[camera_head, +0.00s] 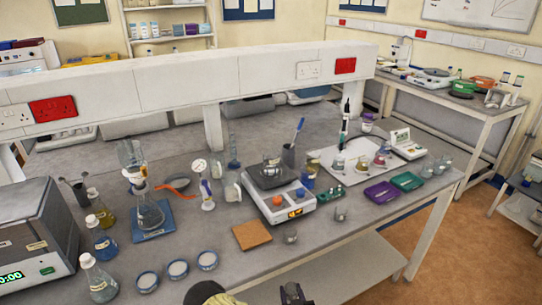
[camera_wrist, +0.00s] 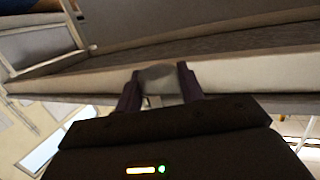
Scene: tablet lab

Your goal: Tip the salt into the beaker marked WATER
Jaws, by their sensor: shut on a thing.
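My gripper (camera_wrist: 160,82) is shut on a small pale, see-through vessel (camera_wrist: 159,76), seen between the two dark fingers in the wrist view. I cannot tell whether it holds salt. In the head view a dark part of my gripper (camera_head: 293,293) shows at the bottom edge, in front of the bench; the held vessel is not clear there. Small glass beakers stand near the bench's front edge, one at the middle (camera_head: 290,237) and one farther right (camera_head: 340,214). Labels are too small to read, so I cannot tell which beaker is marked WATER.
A balance (camera_head: 284,204) carries a glass vessel on its dark pan. A brown square mat (camera_head: 251,235) lies in front. Three round dishes (camera_head: 178,269) and several flasks crowd the left. Purple (camera_head: 381,192) and green (camera_head: 407,181) trays lie right.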

